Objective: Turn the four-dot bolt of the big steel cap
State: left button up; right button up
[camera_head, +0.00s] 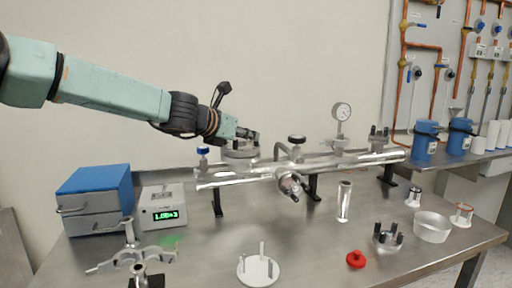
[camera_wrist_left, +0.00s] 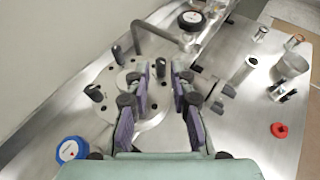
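The big steel cap (camera_head: 240,153) sits on a raised port near the left end of the steel tube (camera_head: 235,176). In the left wrist view the cap (camera_wrist_left: 152,108) is a pale disc partly hidden behind my fingers. Dark upright bolts stand around it, such as a bolt (camera_wrist_left: 95,92) at left and another bolt (camera_wrist_left: 117,53) behind. Their dots are too small to read. My left gripper (camera_head: 247,133) is right over the cap. In the wrist view its purple-padded fingers (camera_wrist_left: 168,75) are apart with nothing visible gripped between them. My right gripper is not in view.
A blue-capped valve (camera_head: 203,151) stands just left of the cap, and a dark knob (camera_head: 297,139) to its right. A gauge (camera_head: 341,112) rises farther right.

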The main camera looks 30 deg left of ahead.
aim_at(253, 148)
pick_arm(q)
jog(key=b+x, duration=0.2)
jog(key=x, duration=0.1)
jog(key=shift+f, duration=0.15)
jog(key=shift+w+f, duration=0.15)
jog(key=shift+w, duration=0.45)
jog(key=shift+w+d, duration=0.15)
jog(key=shift+w, duration=0.1)
jog(key=shift+s, duration=0.1)
jog(key=shift+c, duration=0.4)
grip_shut()
